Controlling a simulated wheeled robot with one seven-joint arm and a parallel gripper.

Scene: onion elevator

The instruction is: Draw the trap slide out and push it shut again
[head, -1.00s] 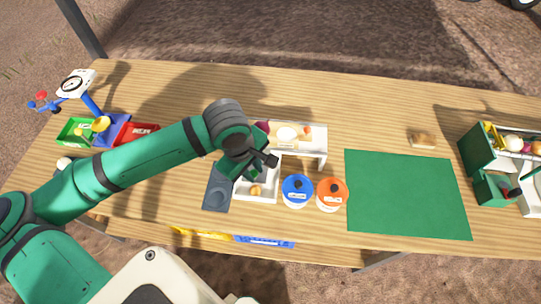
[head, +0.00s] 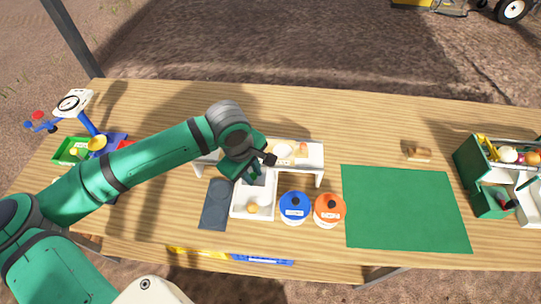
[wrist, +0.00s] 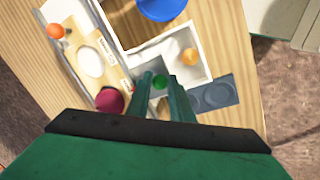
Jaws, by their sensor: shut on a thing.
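My gripper (wrist: 160,92) is shut on a small green round knob-like piece (wrist: 158,82) at the edge of a white open tray (wrist: 207,58). In the head view my gripper (head: 256,176) reaches down over the back of the tray (head: 239,216), in front of a low white bench (head: 318,156). The bench carries a pale board (wrist: 88,48) with an oval opening. I cannot tell for certain which part is the trap slide; the green piece may be its handle. My fingers and wrist hide what lies beneath and behind them.
A yellowish ball (head: 252,209) lies in the tray. A dark grey plate (head: 215,204) lies left of it; blue (head: 294,205) and orange (head: 329,208) lidded pots stand right. A dark red onion (wrist: 110,100) sits close to my fingers. The green mat (head: 405,207) is clear.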

